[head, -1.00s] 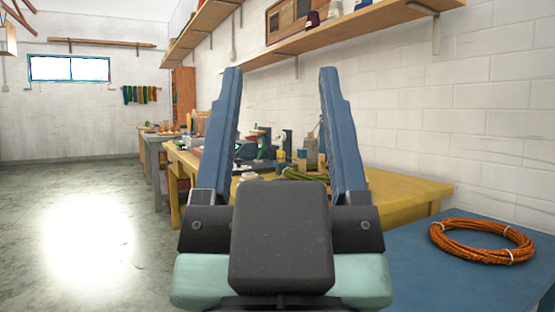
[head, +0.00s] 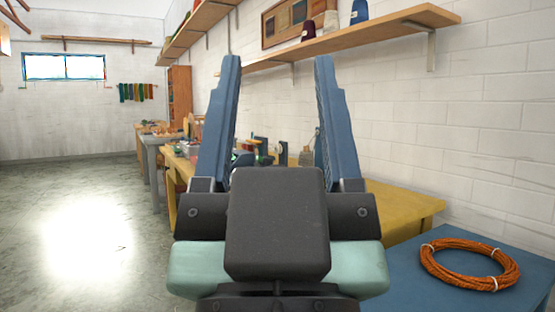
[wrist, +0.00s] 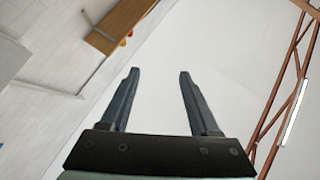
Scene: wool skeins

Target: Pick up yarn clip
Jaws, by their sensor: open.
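My gripper (head: 277,60) is open and empty, raised in front of the head camera with its two blue fingers apart and pointing up. It also shows open in the wrist view (wrist: 159,72), against the pale ceiling. I cannot make out a yarn clip in either view. My gripper hides part of the yellow table (head: 402,207) and the small items crowded on it, which are too small to tell apart.
A blue table (head: 395,284) at the right front bears an orange coil (head: 436,268) with white ties. A wooden shelf (head: 395,29) with cones of yarn (head: 331,22) runs along the right wall. Open grey floor (head: 60,240) lies to the left.

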